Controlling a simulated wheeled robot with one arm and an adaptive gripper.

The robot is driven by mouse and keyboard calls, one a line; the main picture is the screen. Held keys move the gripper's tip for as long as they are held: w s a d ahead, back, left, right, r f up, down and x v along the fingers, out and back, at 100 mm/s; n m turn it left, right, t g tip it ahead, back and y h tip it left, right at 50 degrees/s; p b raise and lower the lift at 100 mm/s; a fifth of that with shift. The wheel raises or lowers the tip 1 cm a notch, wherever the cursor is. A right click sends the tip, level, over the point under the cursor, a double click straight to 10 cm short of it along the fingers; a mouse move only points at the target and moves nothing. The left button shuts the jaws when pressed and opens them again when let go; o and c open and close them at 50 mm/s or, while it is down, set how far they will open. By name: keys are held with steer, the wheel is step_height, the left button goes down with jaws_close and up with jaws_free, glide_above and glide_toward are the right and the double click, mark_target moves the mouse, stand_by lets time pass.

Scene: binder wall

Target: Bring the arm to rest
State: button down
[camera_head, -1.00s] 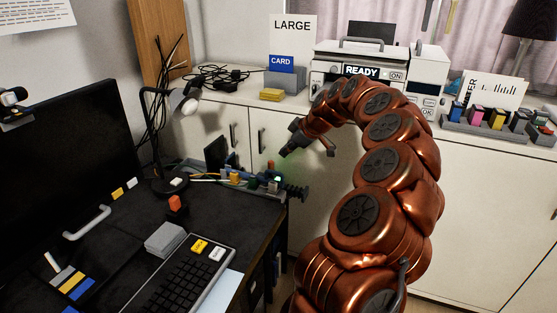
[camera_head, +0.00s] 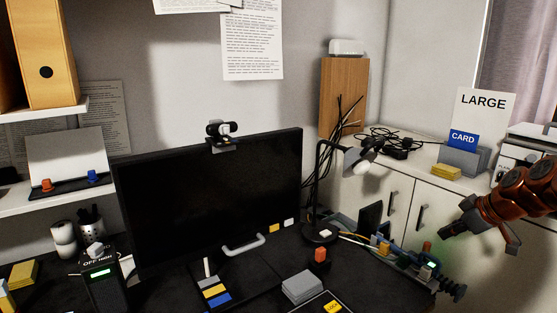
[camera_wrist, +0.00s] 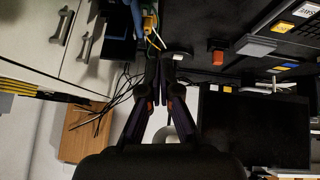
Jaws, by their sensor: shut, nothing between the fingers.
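My copper-coloured arm (camera_head: 530,190) enters at the right edge of the head view; most of it is out of frame. My gripper (camera_head: 468,226) hangs in the air in front of the white cabinet doors, above and to the right of the small board with coloured parts (camera_head: 400,255) at the desk's right end. In the wrist view my gripper (camera_wrist: 161,70) is shut, its dark fingers together with nothing between them.
A dark monitor (camera_head: 210,200) stands on the black desk, with a desk lamp (camera_head: 360,158) and a red-topped switch (camera_head: 320,257) to its right. A white cabinet (camera_head: 400,205) carries cables, a CARD holder (camera_head: 465,150) and a LARGE sign (camera_head: 482,115). Shelves with binders stand left.

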steer(key=s+a+g, duration=0.2)
steer(key=s+a, duration=0.4)
steer(key=a, duration=0.7)
steer(key=s+a+g, duration=0.3)
steer(key=s+a, duration=0.2)
steer(key=a, duration=0.7)
steer(key=s+a+f+m+g+h, duration=0.25)
steer(key=s+f, duration=0.25)
steer(key=s, duration=0.8)
steer(key=s+a+f+m+g+h, duration=0.15)
steer(key=s+f+m, duration=0.35)
steer(key=s, duration=0.7)
step_height(320, 180, up, 14)
steer(key=y+p, duration=0.1)
steer(key=p, duration=1.3)
steer(key=shift+s+d, duration=0.15)
